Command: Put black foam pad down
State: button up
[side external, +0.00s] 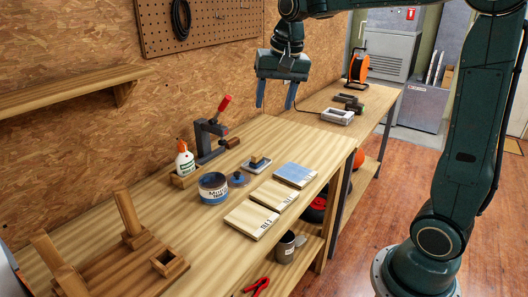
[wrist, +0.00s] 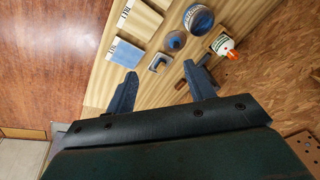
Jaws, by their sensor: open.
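A small dark pad with a tan part (side external: 257,161), which looks like the black foam pad, rests on a pale tray (side external: 246,167) on the workbench. In the wrist view the dark pad (wrist: 158,62) shows small between my fingers, and its outline is hard to make out. My gripper (side external: 275,106) is open and empty, high above the bench and behind the pad in the side view. Its two blue-grey fingers also show in the wrist view (wrist: 160,71), spread wide apart, touching nothing.
Near the pad are a blue-faced tile (side external: 295,174), two pale tiles (side external: 252,220), a labelled tub (side external: 213,189), a small blue-topped item (side external: 238,179) and a glue bottle (side external: 185,160). A red-handled clamp (side external: 208,140) stands upright behind. A wooden rack (side external: 130,245) occupies the near end.

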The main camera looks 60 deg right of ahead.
jog(key=s+a+f+n+t, duration=0.1)
jog(key=s+a+f+n, duration=0.1)
jog(key=s, duration=0.8)
jog(key=s+a+f+n+t, duration=0.1)
jog(key=s+a+n, duration=0.4)
jog(key=s, duration=0.6)
jog(key=shift+s+a+f+n+t+y, duration=0.2)
jog(key=shift+f+n+t+y, duration=0.15)
jog(key=shift+f+n, duration=0.45)
